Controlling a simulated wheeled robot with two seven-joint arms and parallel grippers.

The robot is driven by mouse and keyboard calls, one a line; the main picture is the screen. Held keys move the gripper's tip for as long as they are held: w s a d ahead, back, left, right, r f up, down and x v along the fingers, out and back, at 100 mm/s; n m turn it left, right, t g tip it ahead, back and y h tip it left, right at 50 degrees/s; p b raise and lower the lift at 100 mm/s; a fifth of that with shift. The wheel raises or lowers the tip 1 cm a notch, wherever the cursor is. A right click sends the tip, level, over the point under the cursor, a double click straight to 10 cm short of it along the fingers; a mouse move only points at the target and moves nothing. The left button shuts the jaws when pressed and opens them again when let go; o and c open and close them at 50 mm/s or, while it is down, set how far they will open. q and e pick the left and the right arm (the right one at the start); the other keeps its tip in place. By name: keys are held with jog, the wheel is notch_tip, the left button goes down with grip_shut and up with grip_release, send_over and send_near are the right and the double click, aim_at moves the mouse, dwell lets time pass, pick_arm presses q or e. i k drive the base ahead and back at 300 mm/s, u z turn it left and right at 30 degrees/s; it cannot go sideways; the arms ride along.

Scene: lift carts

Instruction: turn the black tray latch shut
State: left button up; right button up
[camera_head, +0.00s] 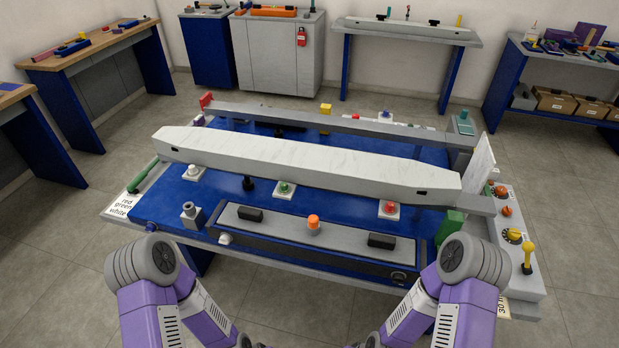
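A long grey tray (345,240) lies along the near edge of the blue lift cart table (150,207). Two black blocks sit on it, one at the left (248,214) and one at the right (381,241), with an orange knob (313,223) between them. A small dark ring (399,277) shows on the front face below the right block. I cannot tell which of these dark parts is the tray latch, or whether it is turned. Both my arms bend down at the bottom edge; neither gripper is in view.
A long white beam (300,160) spans the cart above the blue top. Red, green and white buttons stand on the cart top. A control panel (515,235) with a yellow lever (527,257) is at the right, and a green handle (143,177) at the left. Benches line the walls.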

aim_at(397, 277)
jog(key=u, duration=1.95)
jog(key=i, duration=0.65)
jog(key=z, duration=3.15)
